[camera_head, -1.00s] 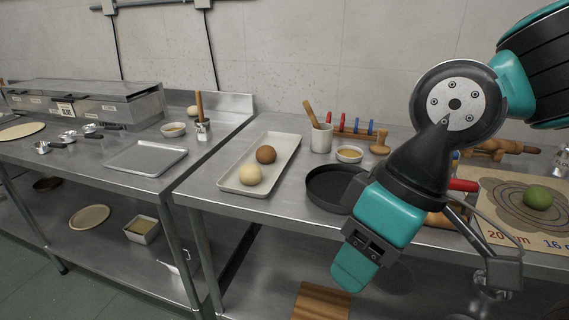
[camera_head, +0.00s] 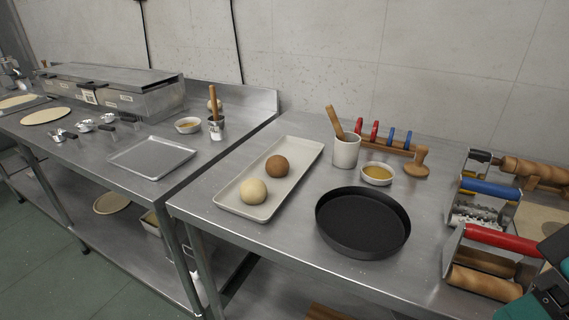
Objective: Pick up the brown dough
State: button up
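The brown dough (camera_head: 277,166) is a smooth round ball. It lies in the far half of a long cream tray (camera_head: 306,151) on the right steel table. A pale dough ball (camera_head: 253,191) lies just in front of it and slightly left, in the same tray. Only a teal and black part of my arm shows, at the bottom right corner. My gripper's fingers are out of view, and nothing of mine is close to the brown dough.
A black round pan (camera_head: 362,222), a white cup (camera_head: 346,151) with a wooden tool and a small bowl (camera_head: 377,173) stand right of the tray. Rollers with red (camera_head: 502,238) and blue handles lie further right. A flat metal tray (camera_head: 152,157) is on the left table.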

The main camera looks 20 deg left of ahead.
aim_at(276, 166)
jog(key=i, duration=0.5)
jog(key=u, duration=2.05)
jog(key=i, duration=0.5)
jog(key=z, duration=0.05)
